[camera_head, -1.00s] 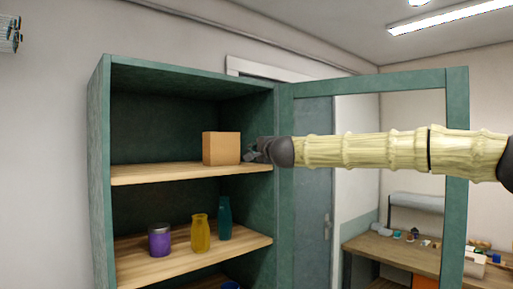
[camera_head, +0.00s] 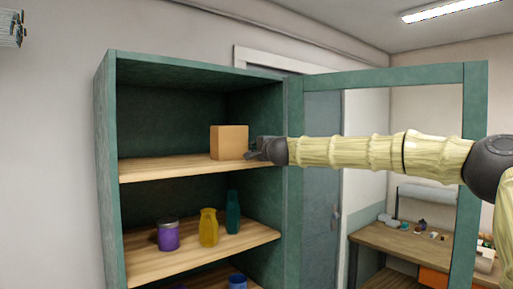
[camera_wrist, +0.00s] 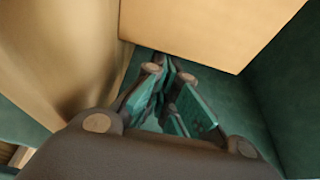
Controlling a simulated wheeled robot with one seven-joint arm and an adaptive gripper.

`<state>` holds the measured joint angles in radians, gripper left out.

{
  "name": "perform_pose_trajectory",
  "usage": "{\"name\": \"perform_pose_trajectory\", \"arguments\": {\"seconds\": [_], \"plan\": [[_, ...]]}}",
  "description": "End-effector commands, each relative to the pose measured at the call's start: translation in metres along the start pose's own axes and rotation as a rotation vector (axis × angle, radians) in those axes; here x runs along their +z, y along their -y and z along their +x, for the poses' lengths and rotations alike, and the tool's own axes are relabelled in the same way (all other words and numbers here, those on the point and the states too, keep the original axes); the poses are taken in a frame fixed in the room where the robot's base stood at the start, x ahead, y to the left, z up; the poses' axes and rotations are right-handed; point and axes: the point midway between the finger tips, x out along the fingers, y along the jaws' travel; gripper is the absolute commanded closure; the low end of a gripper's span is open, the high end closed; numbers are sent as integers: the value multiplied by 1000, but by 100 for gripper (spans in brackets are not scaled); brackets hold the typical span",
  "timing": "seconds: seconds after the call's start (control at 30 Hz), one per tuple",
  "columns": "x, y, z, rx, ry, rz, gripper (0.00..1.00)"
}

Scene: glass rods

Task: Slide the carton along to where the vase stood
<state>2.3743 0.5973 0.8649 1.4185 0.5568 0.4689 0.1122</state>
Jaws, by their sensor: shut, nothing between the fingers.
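The carton (camera_head: 229,142), a plain tan box, stands upright on the upper shelf (camera_head: 165,171) of the green cabinet, right of its middle. My gripper (camera_head: 251,155) is shut and empty at the carton's right side, low near the shelf. In the wrist view the fingers (camera_wrist: 165,88) are together, with the carton (camera_wrist: 215,25) filling the top. I cannot tell whether the fingertips touch it. No vase shows on the upper shelf. A yellow vase-like vessel (camera_head: 208,228) stands on the shelf below.
The upper shelf is bare left of the carton. The cabinet's right wall (camera_head: 266,115) is close to my gripper. A purple jar (camera_head: 168,236) and a teal bottle (camera_head: 233,213) stand on the lower shelf. The open door frame (camera_head: 385,77) is behind my arm.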

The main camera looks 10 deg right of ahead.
Motion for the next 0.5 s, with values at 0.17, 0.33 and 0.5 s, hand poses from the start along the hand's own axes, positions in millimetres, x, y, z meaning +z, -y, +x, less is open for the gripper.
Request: {"name": "perform_pose_trajectory", "arguments": {"seconds": [0.17,0.33,0.5], "plan": [[13,-2,-4,-1,3,-3,100],[52,-3,-17,-2,5,-5,100],[93,-3,-32,-1,5,-5,100]]}}
